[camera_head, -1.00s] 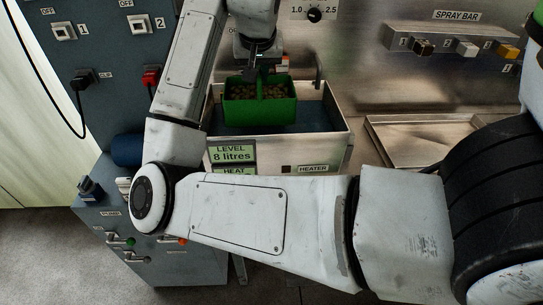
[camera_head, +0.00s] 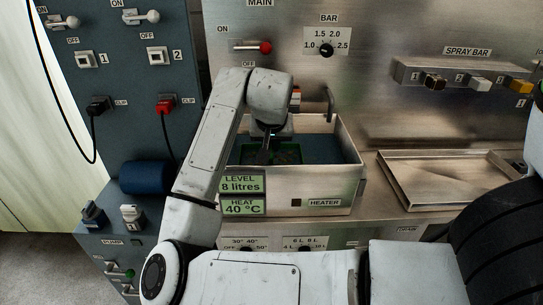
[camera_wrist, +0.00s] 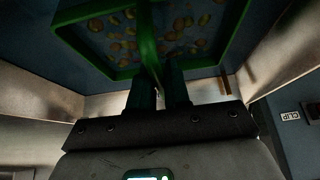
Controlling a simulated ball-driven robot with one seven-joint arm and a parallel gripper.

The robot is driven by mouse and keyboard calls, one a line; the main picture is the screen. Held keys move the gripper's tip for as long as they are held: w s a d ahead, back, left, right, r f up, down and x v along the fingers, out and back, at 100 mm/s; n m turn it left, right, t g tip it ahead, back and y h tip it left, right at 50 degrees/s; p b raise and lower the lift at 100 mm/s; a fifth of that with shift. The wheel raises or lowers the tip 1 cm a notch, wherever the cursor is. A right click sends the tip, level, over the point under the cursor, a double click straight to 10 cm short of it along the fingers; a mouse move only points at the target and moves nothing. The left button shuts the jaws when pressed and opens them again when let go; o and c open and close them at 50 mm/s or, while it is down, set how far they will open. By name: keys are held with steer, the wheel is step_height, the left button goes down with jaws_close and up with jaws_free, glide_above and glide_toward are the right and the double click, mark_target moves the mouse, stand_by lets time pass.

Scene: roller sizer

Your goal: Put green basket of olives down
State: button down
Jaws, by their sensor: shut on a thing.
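The green basket (camera_wrist: 148,42) fills the top of the wrist view, with several olives (camera_wrist: 180,38) on both sides of its middle bar. My gripper (camera_wrist: 158,90) is shut on that green bar. In the head view the basket (camera_head: 290,154) is down inside the steel tank (camera_head: 300,190), with only a little of its green showing behind my wrist and the tank's front wall. Whether its base touches the tank floor is hidden.
The tank carries level and heat displays (camera_head: 242,186) on its front. A shallow steel tray (camera_head: 440,185) lies to the right. A pipe (camera_head: 331,104) stands at the tank's back. A panel with switches and clips (camera_head: 165,107) is at the left.

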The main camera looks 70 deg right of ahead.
steer(key=shift+f, duration=1.75)
steer(key=shift+f, duration=0.1)
steer(key=c, duration=1.1)
jaws_free()
steer(key=v, duration=1.2)
